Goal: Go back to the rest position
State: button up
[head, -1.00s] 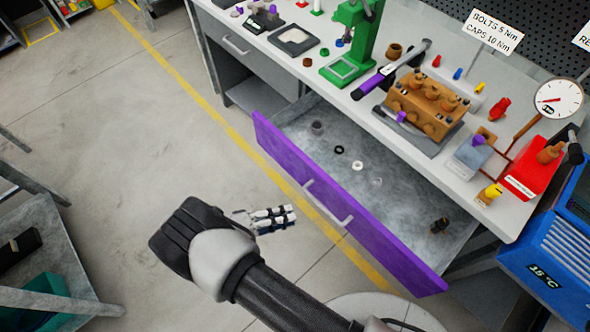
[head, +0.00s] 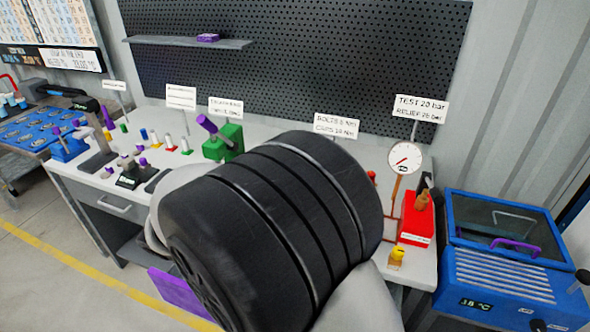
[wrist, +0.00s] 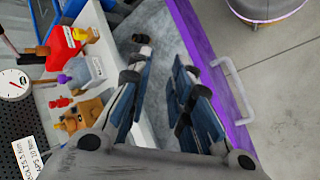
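My gripper (wrist: 158,72) shows in the wrist view with its two fingers apart and nothing held between them. It is above the open drawer, whose purple front (wrist: 212,70) runs along its right side. In the head view my own dark arm joint fills the middle and hides the gripper, most of the drawer and part of the bench. Only a corner of the purple drawer front (head: 180,293) shows there, at the lower left of my arm.
The bench (head: 80,183) carries a green press (head: 226,142), a red test pump (head: 416,218) and a gauge (head: 405,158). A blue bath (head: 500,255) stands at the right. A small dark part (wrist: 141,39) lies in the drawer. Floor is free at lower left.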

jog(key=s+d+r+m+t+y, duration=0.2)
jog(key=s+d+r+y, duration=0.2)
jog(key=d, duration=0.5)
jog(key=s+d+r+m+t+y, duration=0.2)
jog(key=s+d+r+y, duration=0.1)
jog(key=s+d+r, duration=0.5)
jog(key=shift+s+d+r+m+y, duration=0.15)
jog(key=shift+d+r+m+y, duration=0.2)
jog(key=shift+d+r, duration=0.35)
jog(key=shift+a, duration=0.1)
